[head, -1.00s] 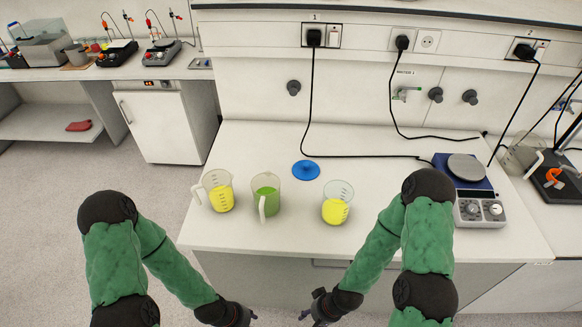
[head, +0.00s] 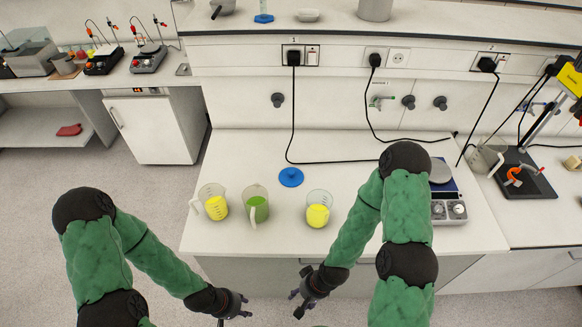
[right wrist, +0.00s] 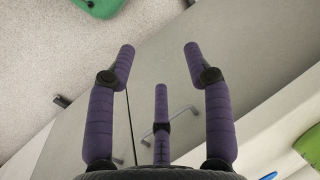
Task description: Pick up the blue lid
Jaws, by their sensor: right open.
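The blue lid (head: 291,177) lies flat on the white bench, behind the beakers. A corner of blue, likely the lid, shows at the lower edge of the right wrist view (right wrist: 269,176). My right gripper (head: 303,296) is in front of the bench edge, below the bench top and apart from the lid. In the right wrist view its purple fingers (right wrist: 160,62) are spread with nothing between them. My left gripper (head: 237,308) hangs in front of the bench to the left; its fingers are too small to judge.
Beakers with yellow (head: 213,203), green (head: 256,207) and yellow (head: 318,209) liquid stand between the bench's front edge and the lid. A hot plate scale (head: 450,211) stands at the right, partly behind my right arm. A black cable (head: 330,162) runs behind the lid.

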